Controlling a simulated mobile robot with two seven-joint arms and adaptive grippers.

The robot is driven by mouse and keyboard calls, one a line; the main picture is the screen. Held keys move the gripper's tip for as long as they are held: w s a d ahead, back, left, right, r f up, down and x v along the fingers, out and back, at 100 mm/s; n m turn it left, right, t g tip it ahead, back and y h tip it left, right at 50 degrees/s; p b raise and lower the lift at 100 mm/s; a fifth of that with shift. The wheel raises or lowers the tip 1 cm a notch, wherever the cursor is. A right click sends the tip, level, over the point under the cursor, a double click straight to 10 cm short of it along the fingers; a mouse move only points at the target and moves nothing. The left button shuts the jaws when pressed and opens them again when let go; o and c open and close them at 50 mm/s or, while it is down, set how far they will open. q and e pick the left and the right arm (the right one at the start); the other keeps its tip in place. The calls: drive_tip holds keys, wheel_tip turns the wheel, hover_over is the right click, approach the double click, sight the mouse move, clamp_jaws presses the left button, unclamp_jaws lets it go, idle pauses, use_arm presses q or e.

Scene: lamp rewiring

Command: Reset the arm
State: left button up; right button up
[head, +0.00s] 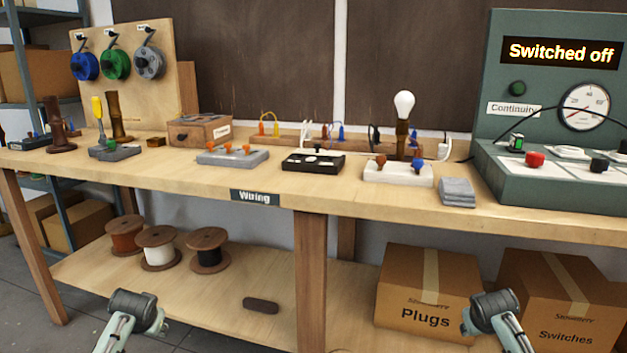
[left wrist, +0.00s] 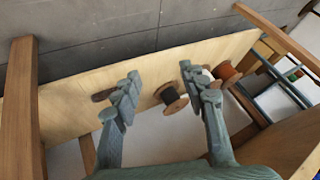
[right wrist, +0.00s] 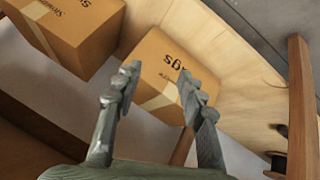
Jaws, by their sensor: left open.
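My left arm (head: 134,312) shows low at the left of the head view, below and in front of the bench edge. In the left wrist view my left gripper (left wrist: 164,92) is open, its fingers apart with nothing between them, above the lower shelf. My right arm (head: 492,310) shows low at the right of the head view, in front of the Plugs box (head: 428,290). In the right wrist view my right gripper (right wrist: 157,84) is open and empty, with the Plugs box (right wrist: 165,70) beyond it.
The wiring bench (head: 190,180) carries a lamp with a white bulb (head: 404,104), switch blocks and a grey tester reading "Switched off" (head: 560,52). The lower shelf (head: 200,295) holds cable spools (head: 158,248) and a dark oblong piece (head: 261,305). A Switches box (head: 560,300) stands at right.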

drive_tip(key=s+a+f+g+y, duration=0.1)
drive_tip(key=s+a+f, duration=0.4)
drive_tip(key=s, duration=0.4)
drive_tip(key=s+a+f+g, duration=0.1)
drive_tip(key=s+a+f, duration=0.1)
drive_tip(key=s+f, duration=0.55)
use_arm(q)
drive_tip(key=s+d+f+g+h, duration=0.1)
drive_tip(key=s+d+f, duration=0.3)
drive_tip(key=s, duration=0.7)
drive_tip(key=s+d+f+g, duration=0.1)
drive_tip(key=s+d+f, duration=0.3)
drive_tip(key=s, duration=0.8)
drive_tip(key=s+d+f+m+g+h, duration=0.1)
drive_tip(key=s+d+f, duration=0.3)
drive_tip(key=s+f, duration=0.3)
drive_tip(key=s, duration=0.5)
drive_tip(key=shift+g+h, duration=0.3)
use_arm(e)
drive_tip(key=s+a+f, duration=0.1)
drive_tip(key=s+a, duration=0.1)
drive_tip(key=s, duration=0.7)
drive_tip(key=s+a+f+n+g+y, duration=0.1)
drive_tip(key=s+a, duration=0.2)
drive_tip(key=s, duration=0.6)
drive_tip(key=shift+s+f+g+y, duration=0.3)
drive_tip(key=shift+s+f, duration=0.05)
